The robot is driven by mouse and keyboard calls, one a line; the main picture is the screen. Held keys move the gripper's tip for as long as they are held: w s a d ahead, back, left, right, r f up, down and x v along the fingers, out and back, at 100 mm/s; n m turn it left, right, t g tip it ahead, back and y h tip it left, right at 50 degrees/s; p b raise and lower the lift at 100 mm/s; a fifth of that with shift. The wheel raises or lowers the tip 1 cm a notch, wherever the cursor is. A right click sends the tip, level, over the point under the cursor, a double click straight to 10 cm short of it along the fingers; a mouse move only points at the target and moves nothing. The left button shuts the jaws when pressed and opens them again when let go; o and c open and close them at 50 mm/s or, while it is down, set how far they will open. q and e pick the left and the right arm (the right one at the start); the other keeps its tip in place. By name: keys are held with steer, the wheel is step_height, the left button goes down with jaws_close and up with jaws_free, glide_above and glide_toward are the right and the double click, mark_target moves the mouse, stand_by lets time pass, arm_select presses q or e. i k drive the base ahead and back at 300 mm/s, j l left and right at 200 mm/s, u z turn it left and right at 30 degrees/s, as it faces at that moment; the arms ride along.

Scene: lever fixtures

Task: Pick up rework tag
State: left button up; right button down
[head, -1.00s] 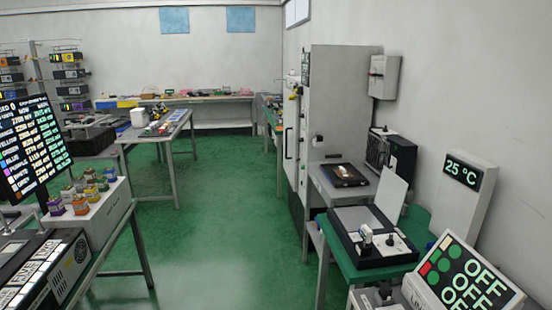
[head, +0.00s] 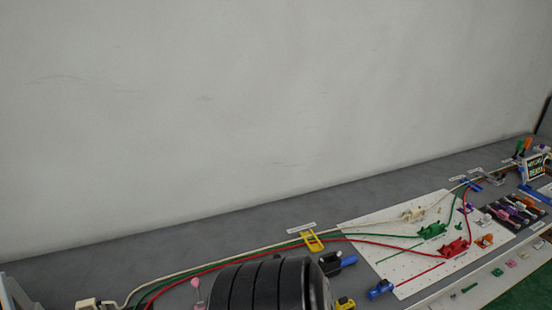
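I cannot tell for sure which thing is the rework tag. Several small flat coloured pieces lie along the bench's front right edge in the head view, among them a pink piece (head: 510,264) and a green piece (head: 497,271). A small pink piece (head: 196,283) also shows at the bottom, left of a large black ribbed cylinder. All are too small to read. Neither of my grippers is in view.
A grey bench (head: 130,259) runs along a wall. A white board (head: 375,232) carries red, green and cream wires and connectors. The black ribbed cylinder (head: 268,287) hides part of the bench. A tool tray (head: 515,212) and small display (head: 535,167) are at right.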

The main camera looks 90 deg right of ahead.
mark_target(488, 238)
steer(key=z, duration=4.3)
steer(key=i+l+u, duration=0.2)
steer(key=i+l, duration=0.5)
